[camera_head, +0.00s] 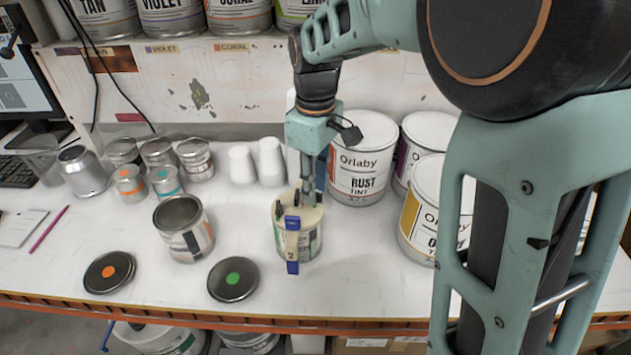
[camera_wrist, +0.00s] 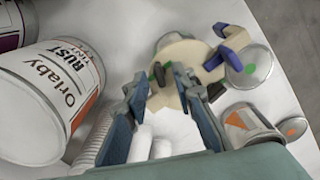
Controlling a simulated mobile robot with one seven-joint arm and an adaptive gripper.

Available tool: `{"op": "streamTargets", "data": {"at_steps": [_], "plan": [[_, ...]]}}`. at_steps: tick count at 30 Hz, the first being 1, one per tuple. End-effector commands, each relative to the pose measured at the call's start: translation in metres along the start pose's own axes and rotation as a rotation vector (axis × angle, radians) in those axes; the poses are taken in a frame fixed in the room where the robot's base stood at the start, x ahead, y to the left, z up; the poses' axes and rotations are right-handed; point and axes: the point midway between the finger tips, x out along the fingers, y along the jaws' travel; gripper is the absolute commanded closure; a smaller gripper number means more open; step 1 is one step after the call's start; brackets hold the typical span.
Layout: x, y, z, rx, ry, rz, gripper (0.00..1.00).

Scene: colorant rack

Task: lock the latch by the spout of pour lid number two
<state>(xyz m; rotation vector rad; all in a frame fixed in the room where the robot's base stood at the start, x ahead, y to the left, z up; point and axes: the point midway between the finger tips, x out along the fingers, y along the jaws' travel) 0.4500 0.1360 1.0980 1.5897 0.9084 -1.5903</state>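The pour lid (camera_head: 310,215), cream and round, sits on a small can (camera_head: 312,245) on the bench. A beige piece with a small "2" (camera_head: 291,245) hangs at its front, with blue parts at its upper end (camera_head: 292,222) and lower end (camera_head: 292,267). In the wrist view the lid (camera_wrist: 185,50) carries dark and green pieces near my fingertips and blue and purple pieces at right (camera_wrist: 235,39). Which part is the latch is unclear. My gripper (camera_head: 307,190) points down over the back of the lid. In the wrist view its fingers (camera_wrist: 161,82) are apart, with nothing visibly clamped; contact is unclear.
Large Orlaby paint cans (camera_head: 358,180) stand behind and right. White cups (camera_head: 270,162) stand behind. Bare bench shows right of the lidded can.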

Motion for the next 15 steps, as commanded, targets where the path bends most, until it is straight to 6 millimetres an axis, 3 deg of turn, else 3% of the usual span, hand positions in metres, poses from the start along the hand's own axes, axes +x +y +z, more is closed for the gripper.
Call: {"op": "streamTargets", "data": {"at_steps": [10, 15], "plan": [[0.0051, 0.0001, 0.0002, 0.001, 0.000, 0.000, 0.76], [0.0050, 0.0001, 0.0002, 0.001, 0.000, 0.000, 0.94]]}}
